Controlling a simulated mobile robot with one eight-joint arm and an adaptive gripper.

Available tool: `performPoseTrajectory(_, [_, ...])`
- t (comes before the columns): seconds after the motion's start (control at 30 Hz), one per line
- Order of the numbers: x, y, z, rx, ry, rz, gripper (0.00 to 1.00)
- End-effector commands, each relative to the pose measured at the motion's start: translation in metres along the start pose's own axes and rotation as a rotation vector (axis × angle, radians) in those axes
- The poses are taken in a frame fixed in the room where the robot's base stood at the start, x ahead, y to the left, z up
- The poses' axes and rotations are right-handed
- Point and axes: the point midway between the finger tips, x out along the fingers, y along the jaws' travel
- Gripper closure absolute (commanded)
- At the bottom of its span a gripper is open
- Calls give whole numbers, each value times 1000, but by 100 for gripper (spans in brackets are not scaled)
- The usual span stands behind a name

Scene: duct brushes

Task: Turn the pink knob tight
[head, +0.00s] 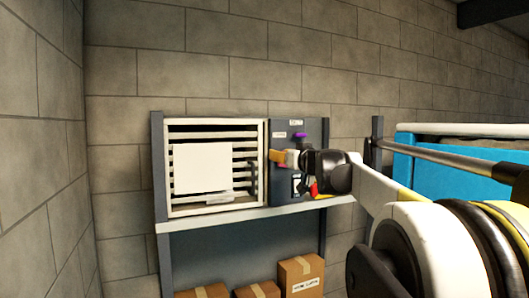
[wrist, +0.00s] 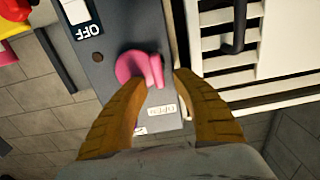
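The pink knob (wrist: 136,66) is on a grey panel (wrist: 108,40) in the wrist view, with a raised grip bar on its face. My gripper (wrist: 160,80) has its two yellow-brown fingers apart, tips near the knob's lower right. The left finger overlaps the knob's lower edge; the right finger stands clear of it to the right. I cannot tell whether the left one touches. A label reading OPEN (wrist: 161,109) shows between the fingers. In the head view my gripper (head: 277,157) is in front of the panel (head: 285,190) and mostly hides the knob.
A white louvred vent (head: 216,201) with a white sheet (head: 202,168) stands left of the panel. An OFF label (wrist: 80,18) and a red-yellow control (wrist: 10,10) are nearby. A purple knob (head: 300,136) sits higher. Cardboard boxes (head: 301,272) stand below the shelf (head: 240,217).

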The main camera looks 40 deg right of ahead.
Motion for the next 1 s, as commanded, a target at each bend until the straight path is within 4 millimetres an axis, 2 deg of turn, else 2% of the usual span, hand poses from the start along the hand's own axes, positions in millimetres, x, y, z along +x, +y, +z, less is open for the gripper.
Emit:
performPoseTrajectory(0.3, [4,0,0,0,0,-1,67])
performPoseTrajectory(0.33, [4,0,0,0,0,-1,71])
performPoseTrajectory(0.43, [4,0,0,0,0,-1,100])
performPoseTrajectory(1.0, [4,1,0,63,0,-1,100])
